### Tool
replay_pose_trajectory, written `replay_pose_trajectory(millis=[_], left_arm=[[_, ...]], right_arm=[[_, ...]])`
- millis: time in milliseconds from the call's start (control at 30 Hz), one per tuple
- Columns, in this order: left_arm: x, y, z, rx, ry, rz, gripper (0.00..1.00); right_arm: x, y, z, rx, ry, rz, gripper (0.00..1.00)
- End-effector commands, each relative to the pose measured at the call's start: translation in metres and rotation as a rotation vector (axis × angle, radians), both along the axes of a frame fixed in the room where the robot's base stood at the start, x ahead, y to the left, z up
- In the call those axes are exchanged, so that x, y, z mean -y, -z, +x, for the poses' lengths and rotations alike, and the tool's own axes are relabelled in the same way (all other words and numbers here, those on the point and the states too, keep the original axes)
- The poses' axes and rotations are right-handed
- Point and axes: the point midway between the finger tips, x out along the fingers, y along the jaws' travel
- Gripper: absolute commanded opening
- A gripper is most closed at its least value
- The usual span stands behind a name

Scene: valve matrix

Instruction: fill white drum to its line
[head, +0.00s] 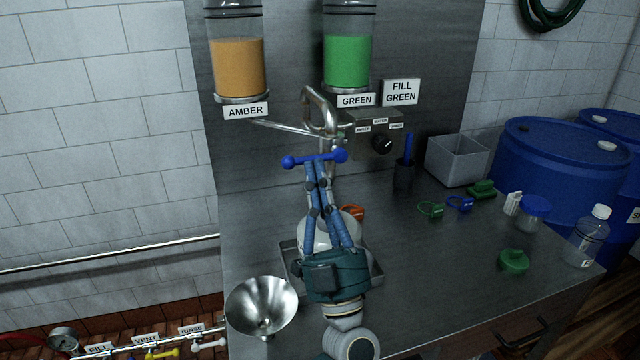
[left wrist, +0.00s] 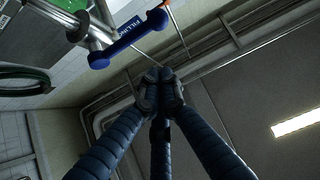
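The green supply cylinder (head: 347,62) and the amber one (head: 237,68) hang on the steel back panel. A sign reads FILL GREEN (head: 401,92). A pale rounded vessel, seemingly the white drum (head: 308,238), stands in the tray below the spout, mostly hidden by my left gripper; its line is not visible. My left gripper (head: 316,164) points up at a blue valve handle (head: 301,161). In the left wrist view its fingertips (left wrist: 160,86) are together with nothing seen between them, and the handle (left wrist: 130,38) is beyond them. Contact is unclear. My right gripper is not in view.
A selector box with a black knob (head: 382,145) is right of the spout (head: 320,105). A steel funnel (head: 262,304) is at the counter's front left. A grey bin (head: 457,160), caps and a clear bottle (head: 587,238) stand right. Blue barrels (head: 560,155) are beyond.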

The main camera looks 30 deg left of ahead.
Motion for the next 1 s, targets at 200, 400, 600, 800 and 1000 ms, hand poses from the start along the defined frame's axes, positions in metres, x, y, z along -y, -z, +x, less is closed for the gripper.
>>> replay_pose_trajectory(millis=[200,400,600,800,1000], left_arm=[[-0.023,-0.043,0.020,0.003,0.000,0.003,0.00],[-0.030,-0.017,0.027,-0.005,0.001,0.003,0.00],[-0.032,-0.003,0.028,-0.003,0.001,0.001,0.00],[-0.032,-0.002,0.028,-0.001,0.001,0.000,0.00],[-0.033,-0.002,0.028,0.001,0.000,-0.001,0.00]], right_arm=[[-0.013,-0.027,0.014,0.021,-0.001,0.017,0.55],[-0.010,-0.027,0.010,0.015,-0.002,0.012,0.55],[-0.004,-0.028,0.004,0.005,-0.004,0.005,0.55],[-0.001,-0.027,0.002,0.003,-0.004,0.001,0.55],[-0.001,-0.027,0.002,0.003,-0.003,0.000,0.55]])
